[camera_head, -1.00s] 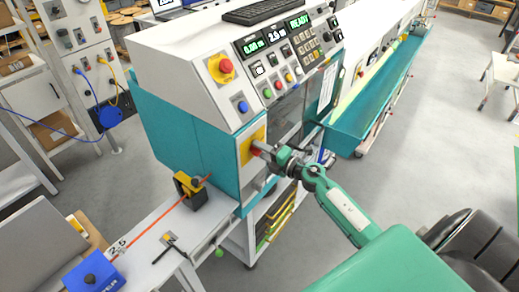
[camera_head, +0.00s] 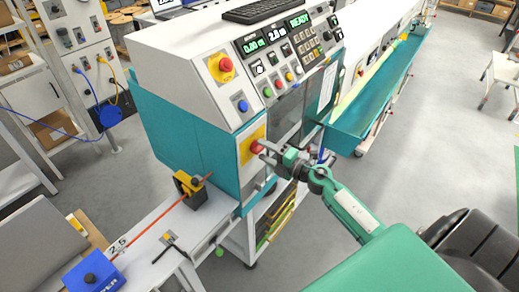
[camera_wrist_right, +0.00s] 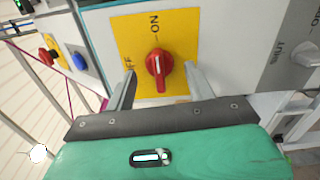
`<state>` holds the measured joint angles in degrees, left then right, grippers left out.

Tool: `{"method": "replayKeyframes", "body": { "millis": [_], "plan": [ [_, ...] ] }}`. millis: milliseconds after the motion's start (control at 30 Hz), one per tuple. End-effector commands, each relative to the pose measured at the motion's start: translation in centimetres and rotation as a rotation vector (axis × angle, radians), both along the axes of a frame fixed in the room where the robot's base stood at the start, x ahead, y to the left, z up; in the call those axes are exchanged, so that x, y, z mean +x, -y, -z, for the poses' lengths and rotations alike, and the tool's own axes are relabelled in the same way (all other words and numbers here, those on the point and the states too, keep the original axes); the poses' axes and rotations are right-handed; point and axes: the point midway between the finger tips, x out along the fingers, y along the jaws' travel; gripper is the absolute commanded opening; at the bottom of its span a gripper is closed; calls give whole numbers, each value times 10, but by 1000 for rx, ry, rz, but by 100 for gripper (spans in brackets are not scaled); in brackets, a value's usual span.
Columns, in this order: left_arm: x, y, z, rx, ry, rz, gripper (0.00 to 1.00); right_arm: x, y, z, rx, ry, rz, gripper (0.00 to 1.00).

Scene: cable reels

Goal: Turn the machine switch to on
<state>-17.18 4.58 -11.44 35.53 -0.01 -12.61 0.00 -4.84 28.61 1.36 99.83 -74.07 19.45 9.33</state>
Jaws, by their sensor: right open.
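The machine switch (camera_wrist_right: 159,68) is a red rotary knob on a yellow plate (camera_wrist_right: 185,38), on the end face of the white and teal machine. In the right wrist view its handle stands upright in the picture, lined up with the ON label at the top; the OFF label is to the left. It also shows in the head view (camera_head: 257,147). My right gripper (camera_wrist_right: 159,82) is open, its fingers on either side of the knob and apart from it. In the head view the right gripper (camera_head: 268,152) is just right of the knob. My left gripper is not in view.
A red emergency button (camera_head: 225,65) and a blue button (camera_head: 242,106) sit on the sloped panel above. The display (camera_head: 299,22) reads READY. A black and yellow guide (camera_head: 190,188) with an orange cable stands on the bench left.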

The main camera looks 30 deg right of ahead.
Motion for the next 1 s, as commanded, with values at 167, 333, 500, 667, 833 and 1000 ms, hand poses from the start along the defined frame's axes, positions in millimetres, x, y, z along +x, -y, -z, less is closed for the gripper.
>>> {"method": "replayKeyframes", "body": {
  "millis": [167,333,500,667,833,1000],
  "plan": [
    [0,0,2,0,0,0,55,-14,5,1,-1,-1,-1,55],
    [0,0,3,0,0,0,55,-27,11,1,0,-1,-1,55],
    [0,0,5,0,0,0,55,-39,16,1,-1,-1,-1,55],
    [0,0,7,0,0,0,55,-50,20,0,-1,0,-1,55],
    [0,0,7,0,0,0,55,-55,23,0,-1,0,-1,55],
    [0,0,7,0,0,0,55,-55,23,-1,-1,1,-1,55]
  ]
}}
